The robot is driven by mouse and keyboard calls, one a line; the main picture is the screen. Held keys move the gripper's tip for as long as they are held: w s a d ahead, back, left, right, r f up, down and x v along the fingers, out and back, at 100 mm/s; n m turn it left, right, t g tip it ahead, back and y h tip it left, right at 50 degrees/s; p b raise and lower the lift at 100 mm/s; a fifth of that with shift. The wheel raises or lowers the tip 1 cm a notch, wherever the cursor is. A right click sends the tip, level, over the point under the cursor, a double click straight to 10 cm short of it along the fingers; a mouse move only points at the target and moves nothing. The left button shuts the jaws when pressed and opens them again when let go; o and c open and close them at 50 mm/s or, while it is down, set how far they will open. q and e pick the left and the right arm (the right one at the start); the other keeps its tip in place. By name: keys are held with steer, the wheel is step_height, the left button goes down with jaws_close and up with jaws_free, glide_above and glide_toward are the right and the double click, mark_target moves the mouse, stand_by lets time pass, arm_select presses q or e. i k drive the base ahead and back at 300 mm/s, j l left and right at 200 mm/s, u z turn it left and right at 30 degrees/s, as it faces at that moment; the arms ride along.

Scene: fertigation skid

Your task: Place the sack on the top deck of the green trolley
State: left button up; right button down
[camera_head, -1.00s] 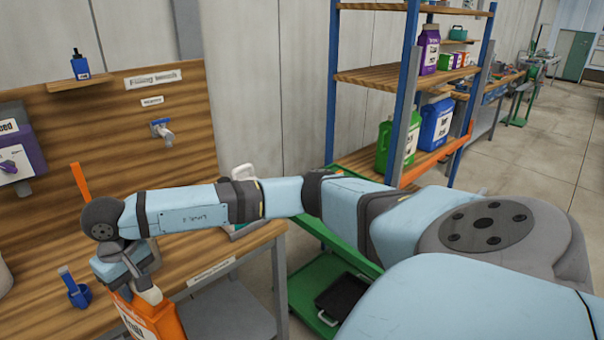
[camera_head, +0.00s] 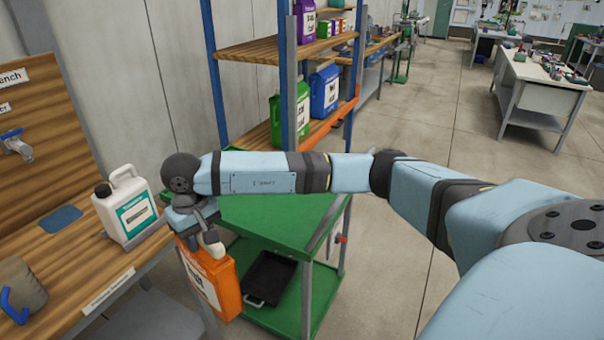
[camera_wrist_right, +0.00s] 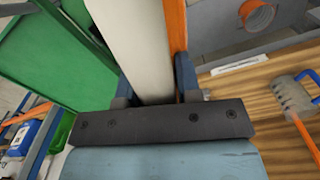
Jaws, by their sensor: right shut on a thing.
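The orange sack with a white label (camera_head: 228,284) hangs from my right gripper (camera_head: 207,236). The gripper is shut on its upper part. The sack is upright in the gap between the bench and the green trolley (camera_head: 309,300), overlapping the trolley's left edge in the head view. The trolley's green top deck (camera_head: 285,222) looks bare where it shows; my right arm hides part of it. In the right wrist view, the fingers (camera_wrist_right: 153,85) grip the sack's pale and orange surface (camera_wrist_right: 140,45), with green trolley at upper left (camera_wrist_right: 45,50). My left gripper is not in view.
A black tray (camera_head: 270,277) lies on the trolley's lower deck. A white jug (camera_head: 125,205) stands on the wooden bench (camera_head: 70,262) at left, near my gripper. A shelf rack (camera_head: 265,55) with containers stands behind the trolley. Open floor (camera_head: 430,140) lies to the right.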

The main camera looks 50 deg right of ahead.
mark_target(262, 195)
steer(key=i+l+z, duration=0.3)
steer(key=i+z, duration=0.2)
steer(key=i+l, duration=0.2)
steer(key=i, duration=0.25)
steer(key=i+l, duration=0.15)
steer(key=i, duration=0.3)
